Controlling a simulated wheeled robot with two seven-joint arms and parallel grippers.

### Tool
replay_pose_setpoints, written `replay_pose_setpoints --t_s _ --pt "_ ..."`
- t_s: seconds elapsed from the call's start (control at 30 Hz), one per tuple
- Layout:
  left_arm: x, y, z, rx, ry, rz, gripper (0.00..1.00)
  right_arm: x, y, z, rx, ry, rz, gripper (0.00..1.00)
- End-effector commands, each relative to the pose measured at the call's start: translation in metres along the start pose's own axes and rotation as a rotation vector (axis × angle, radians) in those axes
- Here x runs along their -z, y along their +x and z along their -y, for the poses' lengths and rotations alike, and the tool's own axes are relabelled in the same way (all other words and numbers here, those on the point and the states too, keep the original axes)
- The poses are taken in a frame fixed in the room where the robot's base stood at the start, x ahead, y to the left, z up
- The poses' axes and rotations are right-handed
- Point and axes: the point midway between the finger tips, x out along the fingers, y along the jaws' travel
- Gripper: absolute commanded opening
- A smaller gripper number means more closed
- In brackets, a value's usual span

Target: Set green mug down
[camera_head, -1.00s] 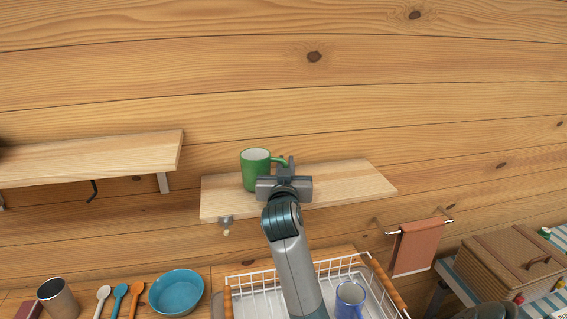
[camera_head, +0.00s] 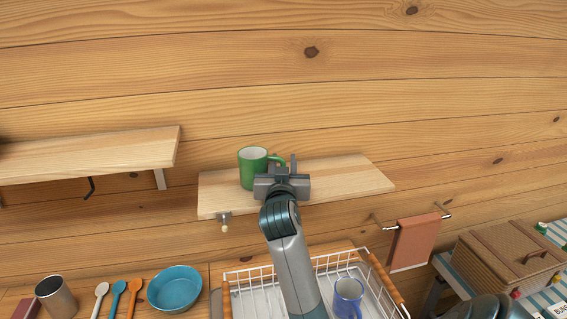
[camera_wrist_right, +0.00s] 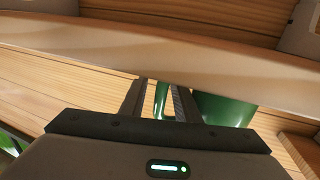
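The green mug (camera_head: 253,170) stands upright on the right wooden shelf (camera_head: 345,182), near its left part, with its handle to the right. My right gripper (camera_head: 284,168) is at the handle, from the front. Its fingers are apart, one on each side of the handle. In the right wrist view the green handle (camera_wrist_right: 161,100) shows between the fingers with gaps beside it, and the mug body (camera_wrist_right: 225,108) is just right of them. The mug's base is partly hidden by the gripper. My left gripper is not in view.
Below are a white dish rack (camera_head: 248,302) with a blue mug (camera_head: 347,298), a blue bowl (camera_head: 175,289), several spoons (camera_head: 118,298) and a metal cup (camera_head: 56,297). A towel (camera_head: 413,243) hangs at the right near a wicker basket (camera_head: 505,255). The shelf's right part is clear.

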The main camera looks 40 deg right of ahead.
Motion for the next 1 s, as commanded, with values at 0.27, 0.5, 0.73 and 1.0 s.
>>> replay_pose_setpoints --t_s 0.27,0.5,0.73,1.0 --pt "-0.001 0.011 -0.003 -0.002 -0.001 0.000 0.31 -0.001 -0.021 0.001 0.001 0.004 -0.001 0.29" --pt "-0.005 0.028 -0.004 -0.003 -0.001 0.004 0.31 -0.002 -0.063 0.000 0.001 0.005 -0.002 0.29" --pt "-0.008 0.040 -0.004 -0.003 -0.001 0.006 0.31 0.000 -0.101 0.001 0.002 0.003 -0.001 0.29" --pt "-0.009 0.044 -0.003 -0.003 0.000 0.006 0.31 0.002 -0.120 0.000 0.000 0.001 -0.001 0.29"
